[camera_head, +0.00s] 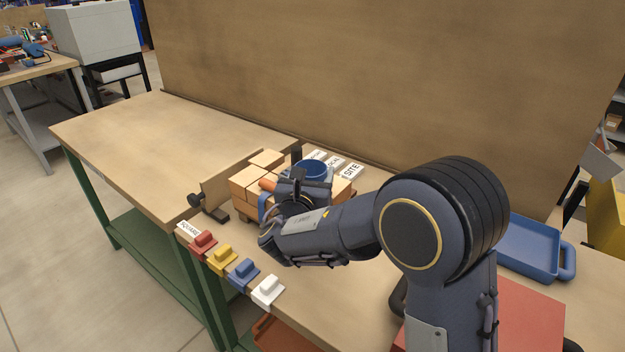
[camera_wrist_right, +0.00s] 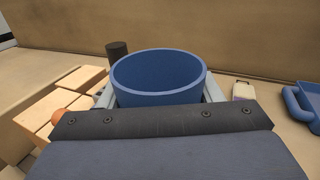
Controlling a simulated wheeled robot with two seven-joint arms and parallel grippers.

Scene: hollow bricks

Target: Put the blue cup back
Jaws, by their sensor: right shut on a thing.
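The blue cup (camera_head: 311,169) is held by my right gripper (camera_head: 306,176) near the stack of bricks at the middle of the workbench. In the right wrist view the cup (camera_wrist_right: 158,75) stands upright between the two fingers (camera_wrist_right: 158,97), its open rim facing up and its inside looking empty. Its lower part is hidden behind the gripper body, so I cannot tell whether its base touches anything. My left gripper is not in view.
Tan bricks (camera_head: 245,182) sit just left of the gripper, with an orange thing (camera_head: 267,184) among them. White labelled cards (camera_head: 351,171) lie behind. Red, yellow, blue and white blocks (camera_head: 222,258) line the front edge. A blue tray (camera_head: 528,246) is at right. The bench's left end is clear.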

